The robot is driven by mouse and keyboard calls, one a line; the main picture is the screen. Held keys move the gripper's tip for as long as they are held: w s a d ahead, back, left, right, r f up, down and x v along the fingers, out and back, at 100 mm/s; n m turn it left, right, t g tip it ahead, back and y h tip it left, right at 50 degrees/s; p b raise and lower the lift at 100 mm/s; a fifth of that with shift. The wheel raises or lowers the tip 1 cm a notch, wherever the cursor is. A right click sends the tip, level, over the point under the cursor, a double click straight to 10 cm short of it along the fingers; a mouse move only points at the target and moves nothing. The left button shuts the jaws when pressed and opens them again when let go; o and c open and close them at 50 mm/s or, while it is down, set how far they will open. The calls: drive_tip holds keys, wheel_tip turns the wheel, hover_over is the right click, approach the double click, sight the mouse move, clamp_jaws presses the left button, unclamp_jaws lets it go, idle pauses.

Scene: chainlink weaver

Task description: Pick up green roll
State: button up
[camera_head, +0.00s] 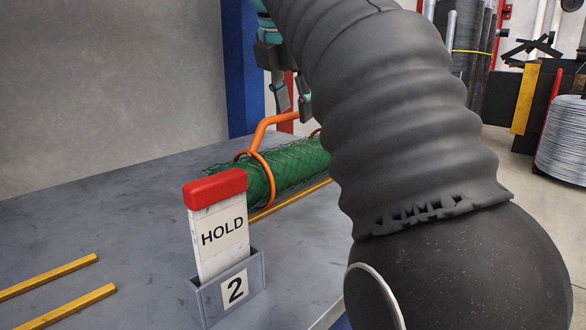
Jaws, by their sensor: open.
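The green roll (234,172) of netted mesh lies on the grey table (105,225). An orange carrier (268,181) rings it, with a handle (262,132) rising above the roll. The roll's right end is hidden behind my dark arm. My gripper (292,108) is above the right part of the roll, near the top of the orange handle. Its jaws are open with nothing seen held. The arm hides part of the gripper, and I cannot tell its exact distance from the handle.
A red-topped HOLD card (220,232) stands in a grey holder marked 2 (232,290), in front of the roll. Yellow rails (60,308) lie at the front left, and another (290,201) beside the roll. A blue post (241,70) stands behind.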

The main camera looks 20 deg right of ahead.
drive_tip(key=x, duration=0.3)
drive_tip(key=shift+b, duration=0.4)
drive_tip(key=shift+r, duration=0.1)
clamp_jaws()
drive_tip(key=shift+r, duration=0.15)
